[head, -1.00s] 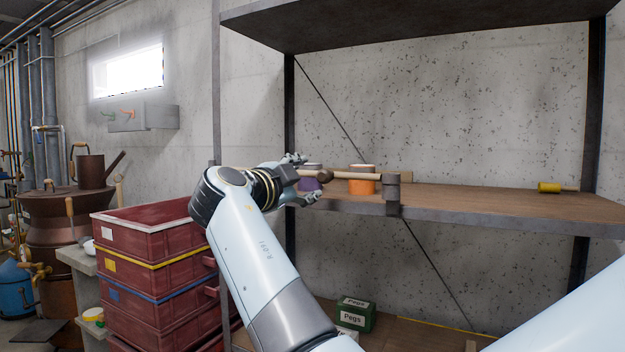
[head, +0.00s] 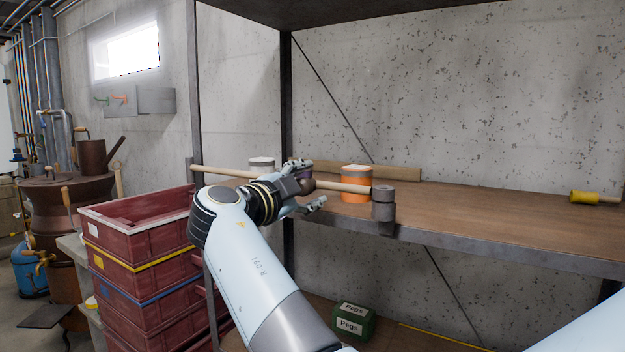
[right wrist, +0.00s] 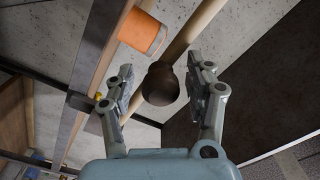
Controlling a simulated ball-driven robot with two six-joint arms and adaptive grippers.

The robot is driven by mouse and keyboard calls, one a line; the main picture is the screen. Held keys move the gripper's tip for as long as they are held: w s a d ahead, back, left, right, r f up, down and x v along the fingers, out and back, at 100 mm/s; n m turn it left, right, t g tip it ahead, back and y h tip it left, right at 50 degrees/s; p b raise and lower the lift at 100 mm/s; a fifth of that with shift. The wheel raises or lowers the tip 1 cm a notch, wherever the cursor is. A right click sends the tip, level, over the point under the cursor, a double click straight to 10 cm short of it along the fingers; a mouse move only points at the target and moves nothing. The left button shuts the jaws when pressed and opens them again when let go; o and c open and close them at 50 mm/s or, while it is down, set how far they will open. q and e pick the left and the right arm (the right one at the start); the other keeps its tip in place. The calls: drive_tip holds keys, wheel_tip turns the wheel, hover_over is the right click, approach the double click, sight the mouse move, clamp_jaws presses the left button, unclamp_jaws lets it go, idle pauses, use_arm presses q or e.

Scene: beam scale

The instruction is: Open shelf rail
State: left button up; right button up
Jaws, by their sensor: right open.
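The shelf rail is a pale wooden rod (head: 347,187) running along the front of the shelf board. Its right end meets a grey metal holder (head: 384,203). A dark round knob (right wrist: 160,84) sits on the rail. My right gripper (head: 312,188) is open at the rail. In the right wrist view, the open fingers (right wrist: 160,78) stand on either side of the knob, with gaps visible. In the head view the gripper hides part of the rail and most of the knob. My left gripper is not in view.
Behind the rail stand an orange can (head: 356,184) and a white can (head: 261,164); something purple is mostly hidden by my gripper. Stacked red crates (head: 135,225) stand left. A green peg box (head: 352,323) sits below.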

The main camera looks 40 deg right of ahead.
drive_tip(key=shift+a, duration=0.15)
drive_tip(key=shift+c, duration=0.6)
clamp_jaws()
drive_tip(key=shift+f, duration=0.1)
